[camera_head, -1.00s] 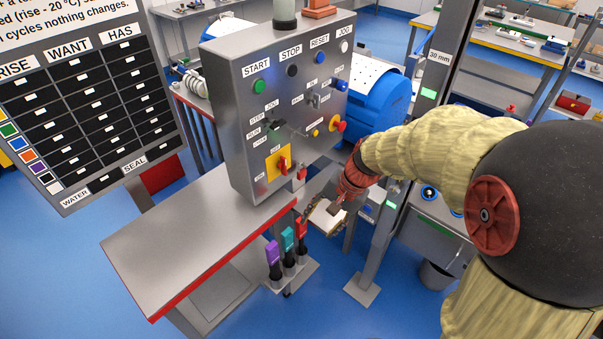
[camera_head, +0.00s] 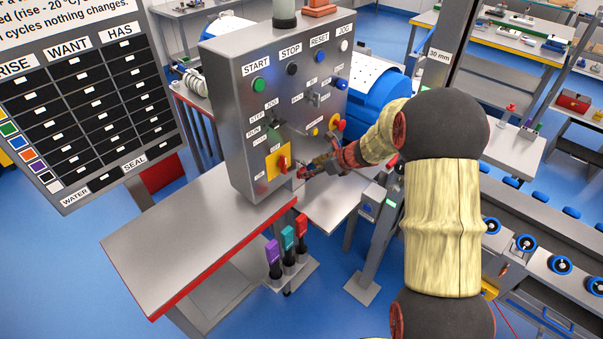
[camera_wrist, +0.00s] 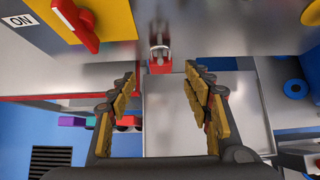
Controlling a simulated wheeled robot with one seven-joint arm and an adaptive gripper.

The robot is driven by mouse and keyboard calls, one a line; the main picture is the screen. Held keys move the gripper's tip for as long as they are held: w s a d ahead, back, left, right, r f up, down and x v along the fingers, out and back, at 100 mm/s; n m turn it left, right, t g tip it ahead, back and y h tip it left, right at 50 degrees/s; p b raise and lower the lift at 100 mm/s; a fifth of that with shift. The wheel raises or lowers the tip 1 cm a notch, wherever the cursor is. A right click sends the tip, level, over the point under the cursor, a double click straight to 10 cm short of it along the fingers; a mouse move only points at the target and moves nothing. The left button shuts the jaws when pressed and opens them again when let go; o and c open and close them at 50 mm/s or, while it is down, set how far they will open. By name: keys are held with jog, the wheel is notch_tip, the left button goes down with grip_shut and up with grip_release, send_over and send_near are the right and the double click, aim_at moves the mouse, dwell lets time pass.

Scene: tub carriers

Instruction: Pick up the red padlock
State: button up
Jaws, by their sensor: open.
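The small red padlock (camera_wrist: 160,67) hangs by its metal shackle from the lower part of the grey control box (camera_wrist: 110,75). In the head view the padlock (camera_head: 301,173) shows at the box's lower right edge, small and close to my gripper (camera_head: 314,169). In the wrist view my gripper (camera_wrist: 160,78) is open, with one finger on each side of the picture. The padlock appears centred between the fingertips, a little beyond them. I cannot tell the exact gap. Nothing is held.
A yellow plate with a red rotary switch (camera_head: 282,163) sits beside the padlock on the box. Below stands a bench (camera_head: 190,235) with purple, teal and red-topped tools (camera_head: 287,240) in a rack. A grey post (camera_head: 375,250) stands right of it.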

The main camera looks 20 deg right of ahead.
aim_at(304, 171)
jog(key=b+x, duration=0.1)
jog(key=x, duration=0.5)
jog(key=shift+f, duration=0.15)
jog(key=shift+d, duration=0.1)
jog(key=shift+c, duration=1.1)
jog(key=c, duration=1)
jog(key=shift+c, duration=0.2)
jog(key=shift+w+r, duration=0.1)
jog(key=shift+r, duration=0.65)
jog(key=shift+s+d, duration=0.25)
jog(key=shift+s, duration=0.1)
jog(key=s+d, duration=0.4)
jog(key=s, duration=0.3)
jog(key=s+d+p, duration=0.1)
jog(key=s+d, duration=0.3)
jog(key=s, duration=0.4)
